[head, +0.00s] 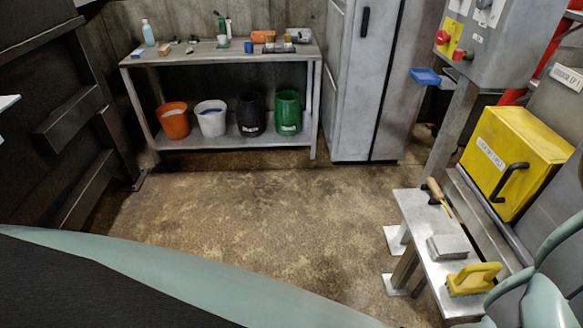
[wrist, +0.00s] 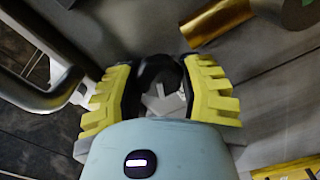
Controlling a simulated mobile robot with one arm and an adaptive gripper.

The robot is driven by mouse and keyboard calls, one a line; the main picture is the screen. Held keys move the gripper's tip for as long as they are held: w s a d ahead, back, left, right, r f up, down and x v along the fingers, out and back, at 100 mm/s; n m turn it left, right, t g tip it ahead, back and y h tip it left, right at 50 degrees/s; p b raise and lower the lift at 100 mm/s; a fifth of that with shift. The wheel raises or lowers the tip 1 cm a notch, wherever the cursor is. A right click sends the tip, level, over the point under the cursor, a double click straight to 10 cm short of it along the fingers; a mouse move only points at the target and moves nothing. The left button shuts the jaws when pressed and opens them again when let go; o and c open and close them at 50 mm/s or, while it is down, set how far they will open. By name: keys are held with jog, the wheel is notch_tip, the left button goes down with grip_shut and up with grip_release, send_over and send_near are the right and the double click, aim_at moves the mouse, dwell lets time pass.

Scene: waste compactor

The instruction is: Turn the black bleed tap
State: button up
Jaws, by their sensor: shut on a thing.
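In the wrist view, a black rounded knob (wrist: 158,70), which looks like the bleed tap, sits between the yellow fingers of my gripper (wrist: 162,84). The fingers are closed on it from left and right. A pale grey arrow-like shape shows just below the knob, between the fingers. Part of the tap is hidden by the fingers, and its turned angle cannot be told. The tap and my gripper do not show in the head view; only part of my pale green arm shows at its right edge.
Near my gripper are a brass cylinder (wrist: 216,20) and a thick grey handle bar (wrist: 40,98). In the head view, a yellow box (head: 515,160) and a small bench (head: 418,215) with tools stand at right. A shelf table (head: 215,55) stands at back; the middle floor is clear.

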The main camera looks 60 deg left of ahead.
jog(key=shift+f+n+b, duration=0.15)
jog(key=shift+n+b, duration=1.15)
jog(key=shift+n, duration=0.6)
jog(key=o, duration=1.2)
jog(key=shift+s, duration=0.1)
jog(key=v, duration=1.2)
